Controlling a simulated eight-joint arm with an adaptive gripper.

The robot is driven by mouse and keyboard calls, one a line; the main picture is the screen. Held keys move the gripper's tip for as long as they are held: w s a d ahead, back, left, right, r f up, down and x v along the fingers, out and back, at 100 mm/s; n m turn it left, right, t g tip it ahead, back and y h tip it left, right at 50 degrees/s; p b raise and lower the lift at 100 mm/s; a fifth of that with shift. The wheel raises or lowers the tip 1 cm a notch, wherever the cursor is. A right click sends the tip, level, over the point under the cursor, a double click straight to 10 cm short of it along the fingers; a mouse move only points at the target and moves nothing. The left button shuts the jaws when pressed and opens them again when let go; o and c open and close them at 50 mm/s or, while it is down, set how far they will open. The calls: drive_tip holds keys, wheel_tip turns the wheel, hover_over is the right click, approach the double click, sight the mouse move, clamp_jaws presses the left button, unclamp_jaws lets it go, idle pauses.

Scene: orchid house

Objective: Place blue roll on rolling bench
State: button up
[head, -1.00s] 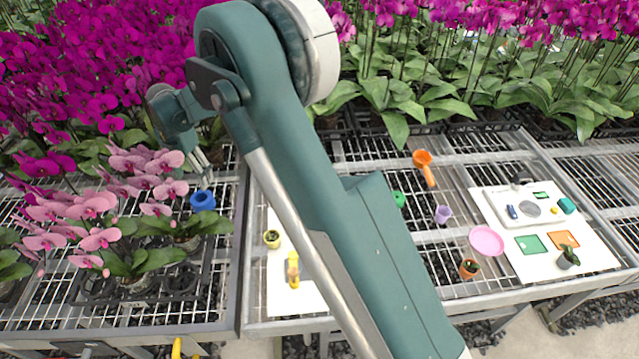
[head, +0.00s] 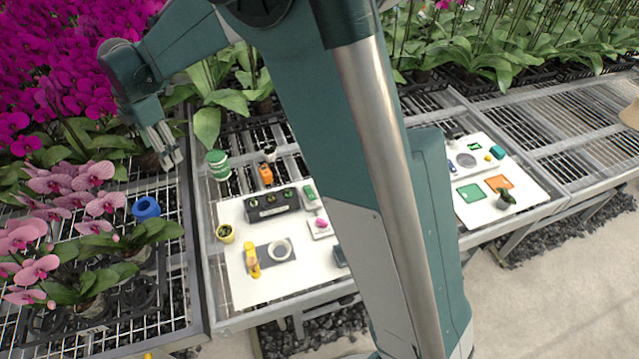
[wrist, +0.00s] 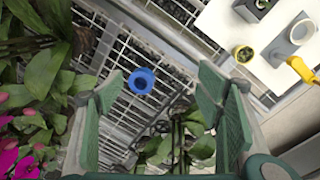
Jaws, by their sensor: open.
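The blue roll (head: 146,208), a short ring with a dark hole, sits on the left mesh bench beside the pink orchids. It also shows in the wrist view (wrist: 141,81), on wire mesh and between my fingers in the picture. My gripper (head: 171,158) is open and empty, above and to the right of the roll in the head view. In the wrist view its two green fingers (wrist: 158,90) are spread wide and do not touch the roll. Wire-mesh benches with grey metal frames (head: 198,260) fill the scene; I cannot tell which one the task names.
Pink orchids (head: 80,210) stand close left of the roll, with leaves and dark pots below it. My arm hides much of the middle.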

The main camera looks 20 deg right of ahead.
drive_tip(key=s+d+r+m+t, duration=0.1)
drive_tip(key=s+d+r+m, duration=0.35)
drive_tip(key=d, duration=0.35)
drive_tip(key=s+d+r+m+t, duration=0.1)
drive_tip(key=s+d+r+m, duration=0.3)
drive_tip(key=d, duration=0.5)
drive_tip(key=s+d+r+m+t, duration=0.1)
drive_tip(key=s+d+r+m, duration=0.25)
drive_tip(key=s+d, duration=0.35)
drive_tip(key=s+d+f+m+t, duration=0.1)
drive_tip(key=s+d+f+m, duration=0.1)
drive_tip(key=s+d+m, duration=0.4)
drive_tip(key=s+d+f+m+t, duration=0.2)
drive_tip(key=s+d+m, duration=0.4)
drive_tip(key=s+d, duration=0.6)
drive_tip(key=s, duration=0.3)
drive_tip(key=shift+f+m+h, duration=0.3)
drive_tip(key=shift+f, duration=0.1)
drive_tip(key=shift+f, duration=0.15)
